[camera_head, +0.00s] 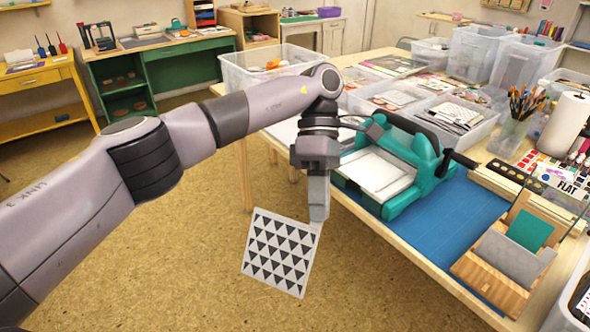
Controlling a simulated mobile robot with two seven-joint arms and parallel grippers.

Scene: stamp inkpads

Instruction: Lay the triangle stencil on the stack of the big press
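My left gripper (319,215) points down beside the table's front left edge. It is shut on the triangle stencil (279,252), a thin white sheet with rows of dark triangles. The sheet hangs tilted from the fingertips at its upper right corner, over the floor and clear of the table. The big press (435,150) is teal with a dark roller and a crank on its right. It stands on the table to the right of my gripper. A pale flat stack (378,172) lies on the press's bed. My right gripper is not in view.
A blue mat (440,228) lies bare in front of the press. A wooden stand with grey and green plates (513,255) is at the right. Clear bins (268,68) stand behind. A cup of brushes (508,138) and a paper roll (562,125) stand at the right rear.

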